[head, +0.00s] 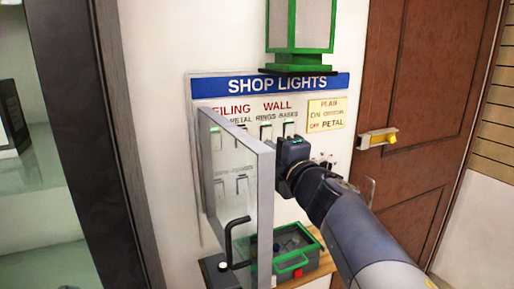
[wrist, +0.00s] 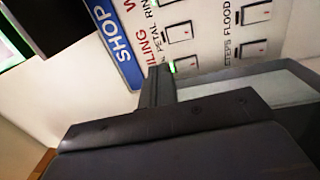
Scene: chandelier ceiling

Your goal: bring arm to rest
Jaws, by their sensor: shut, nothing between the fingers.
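My gripper (head: 292,150) is in front of the SHOP LIGHTS switch panel (head: 215,88), just right of the panel's open grey-framed door (head: 265,200). My arm reaches in from the lower right. In the wrist view the fingers (wrist: 160,82) are shut together with nothing between them. Their tips overlap the edge of a switch (wrist: 181,60) with a green light; I cannot tell whether they touch it. Several switches show on the panel, and part of the lower right is hidden by my gripper and arm.
The panel door stands out from the wall close to my gripper. A green lantern (head: 302,25) is above the panel. A green-handled box (head: 285,250) sits on a shelf below. A brown door (head: 425,100) with a latch (head: 377,138) is at right, a glass cabinet (head: 40,190) at left.

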